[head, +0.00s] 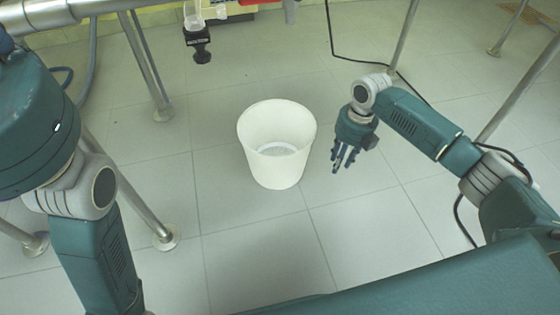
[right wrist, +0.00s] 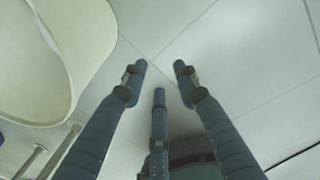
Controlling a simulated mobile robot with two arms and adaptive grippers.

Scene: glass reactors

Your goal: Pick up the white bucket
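The white bucket (head: 276,165) stands upright on the tiled floor in the middle of the head view, open at the top. In the right wrist view, part of the bucket (right wrist: 88,40) fills the upper left. My right gripper (head: 344,163) hangs just right of the bucket with its fingers pointing down, apart from it. In the right wrist view its three fingers (right wrist: 162,80) are spread with nothing between them but floor. My left arm comes in at the left of the head view, but its gripper is out of the picture.
Metal frame legs stand at the left (head: 150,70) and right (head: 515,90). A black cable (head: 345,57) runs along the floor behind my right arm. A glass part with a black fitting (head: 198,40) hangs at the top. The floor around the bucket is clear.

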